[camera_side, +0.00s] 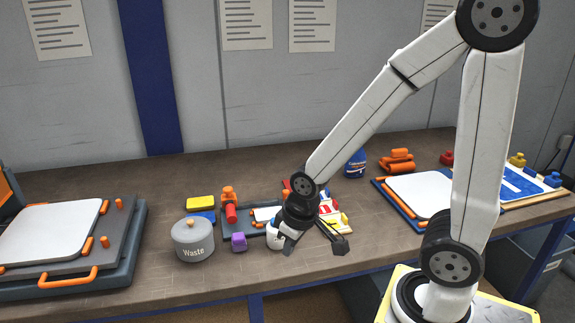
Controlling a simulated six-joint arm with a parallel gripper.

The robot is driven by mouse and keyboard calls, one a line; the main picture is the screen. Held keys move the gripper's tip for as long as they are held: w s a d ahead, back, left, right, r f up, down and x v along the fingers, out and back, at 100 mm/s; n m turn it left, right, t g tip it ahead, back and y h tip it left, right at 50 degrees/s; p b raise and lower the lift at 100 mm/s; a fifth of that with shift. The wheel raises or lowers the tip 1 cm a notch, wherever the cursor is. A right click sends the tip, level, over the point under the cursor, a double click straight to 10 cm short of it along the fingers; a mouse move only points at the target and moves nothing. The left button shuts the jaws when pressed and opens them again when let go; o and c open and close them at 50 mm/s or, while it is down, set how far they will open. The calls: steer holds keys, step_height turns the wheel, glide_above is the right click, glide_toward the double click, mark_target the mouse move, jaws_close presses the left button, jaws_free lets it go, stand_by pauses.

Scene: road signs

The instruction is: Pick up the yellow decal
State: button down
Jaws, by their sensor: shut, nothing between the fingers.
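My gripper (289,245) is shut and empty, pointing down at the front middle of the bench. It is low, in front of a small group of coloured pieces. A small yellow piece (345,219), possibly the yellow decal, shows just right of my wrist, beside red and white pieces (327,208). It is too small to make out its shape, and my wrist hides part of this group.
A large board (50,232) lies far left. The front left-middle bench is clear.

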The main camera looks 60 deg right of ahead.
steer(key=c, duration=0.6)
jaws_free()
steer(key=w+d+f+m+g, duration=0.1)
steer(key=w+d+m, duration=0.1)
steer(key=d, duration=0.6)
steer(key=w+d+f+m+g, duration=0.1)
steer(key=w+d+m, duration=0.15)
steer(key=d, duration=0.55)
steer(key=s+d+m, duration=0.1)
steer(key=s+d, duration=0.1)
steer(key=d, duration=0.3)
steer(key=s+d+f+m, duration=0.1)
steer(key=d+m, duration=0.1)
steer(key=d, duration=0.3)
steer(key=s+d+f+m, duration=0.1)
steer(key=s+d, duration=0.1)
steer(key=d, duration=0.3)
steer(key=shift+s+f+g, duration=0.2)
steer(key=shift+s+g, duration=0.1)
steer(key=shift+f, duration=1.3)
steer(key=shift+f, duration=0.1)
